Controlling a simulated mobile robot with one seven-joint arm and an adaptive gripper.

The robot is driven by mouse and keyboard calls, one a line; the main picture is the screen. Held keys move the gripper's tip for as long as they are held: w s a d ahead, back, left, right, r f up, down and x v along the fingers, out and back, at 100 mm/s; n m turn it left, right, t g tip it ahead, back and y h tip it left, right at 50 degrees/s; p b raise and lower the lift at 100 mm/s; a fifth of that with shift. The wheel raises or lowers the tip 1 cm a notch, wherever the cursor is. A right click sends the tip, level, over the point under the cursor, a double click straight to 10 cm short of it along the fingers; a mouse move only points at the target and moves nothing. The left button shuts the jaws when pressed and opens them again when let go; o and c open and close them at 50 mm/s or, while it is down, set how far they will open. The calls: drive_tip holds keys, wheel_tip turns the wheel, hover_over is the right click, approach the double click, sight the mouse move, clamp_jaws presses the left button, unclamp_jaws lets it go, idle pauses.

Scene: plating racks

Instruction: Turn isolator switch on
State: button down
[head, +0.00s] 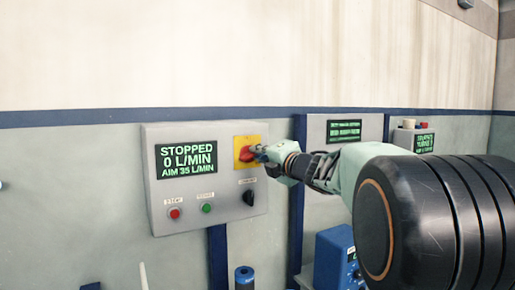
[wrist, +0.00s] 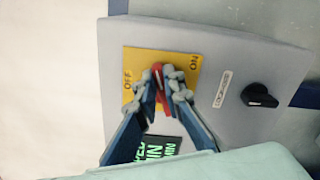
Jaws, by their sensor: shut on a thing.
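The isolator switch is a red handle (head: 244,154) on a yellow plate (head: 253,140) at the upper right of a grey control box (head: 228,222). In the wrist view the red handle (wrist: 158,72) stands between the OFF label at left and the ON label at right of the yellow plate (wrist: 134,57). It is partly hidden by the fingers, and I cannot tell exactly which label it points to. My gripper (head: 256,152) reaches it from the right. In the wrist view my gripper (wrist: 160,80) is shut with one finger on each side of the handle.
The box has a display (head: 187,161) reading STOPPED, 0 L/MIN, AIM 35 L/MIN. Below it are a red button (head: 175,213), a green button (head: 207,207) and a black knob (head: 249,197). Another panel (head: 343,128) stands behind my arm. A blue device (head: 333,257) is below.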

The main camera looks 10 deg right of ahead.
drive_tip(key=shift+f+m+p, duration=0.2)
drive_tip(key=shift+m+p, duration=0.65)
drive_tip(key=shift+m, duration=1.35)
drive_tip(key=c, duration=2)
unclamp_jaws()
drive_tip(key=shift+f, duration=0.1)
drive_tip(key=shift+c, duration=0.2)
drive_tip(key=v, duration=1.2)
